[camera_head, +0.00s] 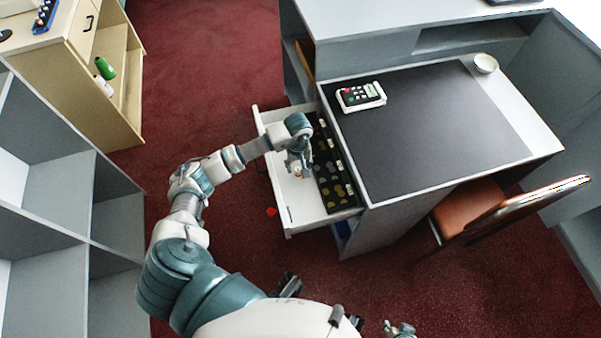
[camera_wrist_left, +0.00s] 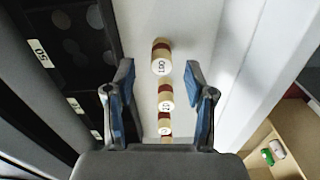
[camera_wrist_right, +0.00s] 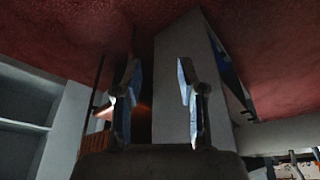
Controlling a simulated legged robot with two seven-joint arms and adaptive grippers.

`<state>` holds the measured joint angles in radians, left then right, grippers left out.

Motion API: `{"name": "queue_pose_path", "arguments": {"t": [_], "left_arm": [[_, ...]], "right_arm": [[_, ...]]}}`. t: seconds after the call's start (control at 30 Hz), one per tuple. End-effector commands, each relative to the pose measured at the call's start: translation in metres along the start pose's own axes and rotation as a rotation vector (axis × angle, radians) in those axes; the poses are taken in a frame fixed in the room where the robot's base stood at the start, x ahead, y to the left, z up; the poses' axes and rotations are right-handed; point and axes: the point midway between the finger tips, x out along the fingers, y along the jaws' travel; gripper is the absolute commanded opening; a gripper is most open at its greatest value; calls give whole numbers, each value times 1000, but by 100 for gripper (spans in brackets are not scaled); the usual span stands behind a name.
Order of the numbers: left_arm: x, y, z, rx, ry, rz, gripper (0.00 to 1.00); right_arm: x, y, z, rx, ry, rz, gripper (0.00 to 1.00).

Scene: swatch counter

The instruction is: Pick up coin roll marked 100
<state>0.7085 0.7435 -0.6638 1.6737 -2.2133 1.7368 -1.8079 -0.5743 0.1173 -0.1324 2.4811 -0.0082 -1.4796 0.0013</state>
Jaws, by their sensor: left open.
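The coin roll marked 100 (camera_wrist_left: 161,58), cream with a dark red band, lies in the white open drawer (camera_head: 302,214). More coin rolls sit in line with it in the left wrist view, a middle one (camera_wrist_left: 165,98) and a lower one (camera_wrist_left: 164,124). My left gripper (camera_head: 299,162) is over the drawer and hides most of the rolls in the head view. In the left wrist view its fingers (camera_wrist_left: 158,76) are open, either side of the row, with nothing held. My right gripper (camera_wrist_right: 158,75) is open and empty, away from the drawer.
A black coin tray (camera_head: 338,190) with labelled compartments fills the drawer's right side. The desk (camera_head: 440,135) above holds a card terminal (camera_head: 360,96) and a small white bowl (camera_head: 485,63). A brown chair (camera_head: 475,215) stands at right.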

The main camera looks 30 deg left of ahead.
Motion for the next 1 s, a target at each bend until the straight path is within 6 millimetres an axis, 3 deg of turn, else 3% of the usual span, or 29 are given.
{"name": "queue_pose_path", "arguments": {"t": [0.17,0.43,0.7,0.73,0.93,1.0], "left_arm": [[14,1,1,0,0,0,55],[52,3,3,-1,1,-4,55],[56,2,0,0,3,1,55],[56,2,0,0,3,1,52],[57,2,0,0,2,1,2],[57,2,0,0,3,0,0]], "right_arm": [[3,0,-8,-1,41,-4,40],[10,-2,-35,-3,173,-16,40],[8,-5,-40,-5,194,-13,40],[8,-5,-40,-5,194,-14,40],[9,-5,-41,-5,191,-14,40],[9,-5,-40,-5,191,-14,40]]}}
